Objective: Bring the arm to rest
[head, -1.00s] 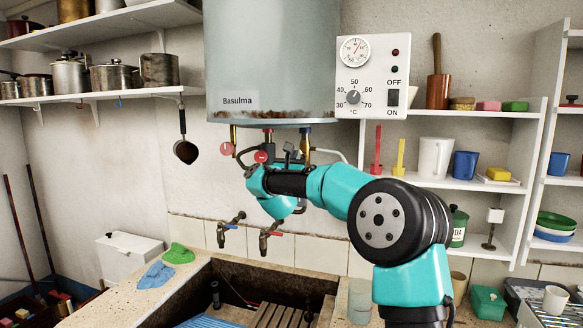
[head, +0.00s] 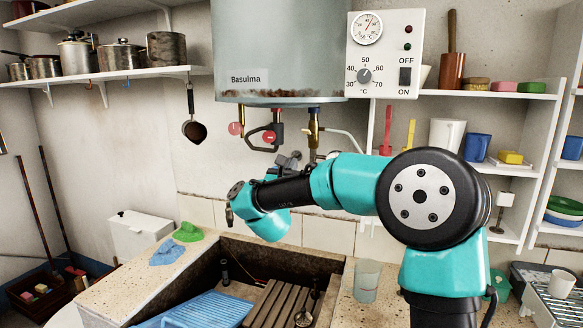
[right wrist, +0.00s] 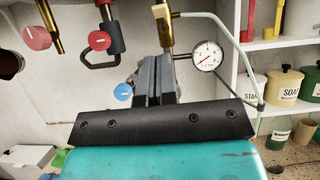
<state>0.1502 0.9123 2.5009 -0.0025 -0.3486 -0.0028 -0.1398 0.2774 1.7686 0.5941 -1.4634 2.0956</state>
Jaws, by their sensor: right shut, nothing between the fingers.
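My right arm (head: 350,182) reaches in from the right below the grey water heater (head: 280,45) marked Basulma. Its gripper (head: 288,160) shows small and grey behind the wrist, just under the heater's pipes. In the right wrist view the gripper's two grey fingers (right wrist: 155,78) are together with nothing between them. They point towards the wall and appear apart from the pipes. Two red round handles (head: 235,128) (head: 270,137) hang under the heater. A brass pipe (head: 313,128) comes down at their right. My left gripper is not in view.
The stone trough (head: 115,290) lies below, with a blue ribbed board (head: 195,312) and a wooden slatted rack (head: 275,300). A glass (head: 367,282) stands on its right rim. A control box (head: 385,55) sits beside the heater. A gauge (right wrist: 207,55) and blue handle (right wrist: 123,92) show in the wrist view.

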